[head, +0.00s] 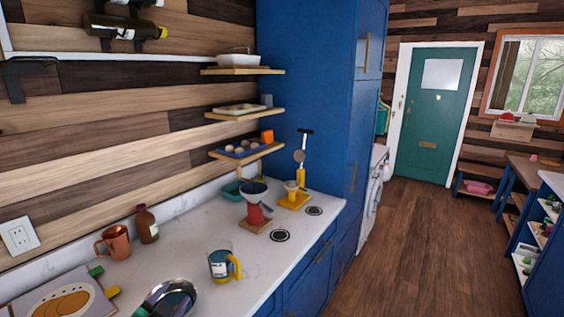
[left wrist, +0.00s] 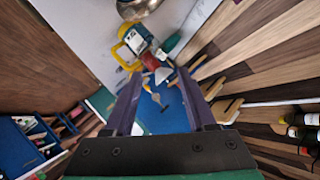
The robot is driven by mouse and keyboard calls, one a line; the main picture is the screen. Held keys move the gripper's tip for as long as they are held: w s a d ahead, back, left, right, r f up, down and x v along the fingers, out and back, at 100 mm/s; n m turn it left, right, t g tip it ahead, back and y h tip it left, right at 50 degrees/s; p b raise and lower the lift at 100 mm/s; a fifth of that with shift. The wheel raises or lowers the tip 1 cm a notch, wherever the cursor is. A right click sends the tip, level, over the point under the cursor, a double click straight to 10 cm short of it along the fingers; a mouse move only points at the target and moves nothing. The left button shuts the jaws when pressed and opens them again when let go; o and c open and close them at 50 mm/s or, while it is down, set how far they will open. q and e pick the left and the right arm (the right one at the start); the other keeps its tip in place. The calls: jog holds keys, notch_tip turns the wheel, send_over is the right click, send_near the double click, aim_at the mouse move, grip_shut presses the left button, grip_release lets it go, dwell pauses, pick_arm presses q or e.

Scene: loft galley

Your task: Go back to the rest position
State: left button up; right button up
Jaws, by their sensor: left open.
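My left gripper (left wrist: 159,74) shows in the left wrist view, with its two dark purple fingers spread apart. Nothing is held between them. Past the fingertips I see the counter with a glass mug with a yellow handle (left wrist: 134,42) and a red stand. I cannot make out either gripper in the head view. My right gripper is in neither view.
The white counter (head: 193,263) carries a copper mug (head: 116,242), a brown bottle (head: 147,224), the glass mug (head: 220,265), a red dripper stand (head: 254,213) and a shiny metal vessel (head: 171,297). Shelves (head: 245,115) jut out above. The wooden floor (head: 419,245) at right is clear.

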pick_arm(q)
jog(key=s+d+f+n+g+h, duration=0.15)
jog(key=s+f+n+g, duration=0.35)
jog(key=s+f+g, duration=0.9)
jog(key=s+f+t+b, duration=0.1)
jog(key=s+f+b, duration=0.25)
jog(key=f, duration=1.25)
jog(key=s+f+t+b, duration=0.25)
jog(key=s+f, duration=0.25)
jog(key=f, duration=1.2)
jog(key=s+a+f+g+b, duration=0.2)
jog(key=s+a+f+b, duration=0.1)
jog(key=s+f, duration=1.2)
jog(key=shift+s+f+b, duration=0.25)
jog(key=shift+f+b, duration=0.2)
jog(key=shift+b, duration=0.05)
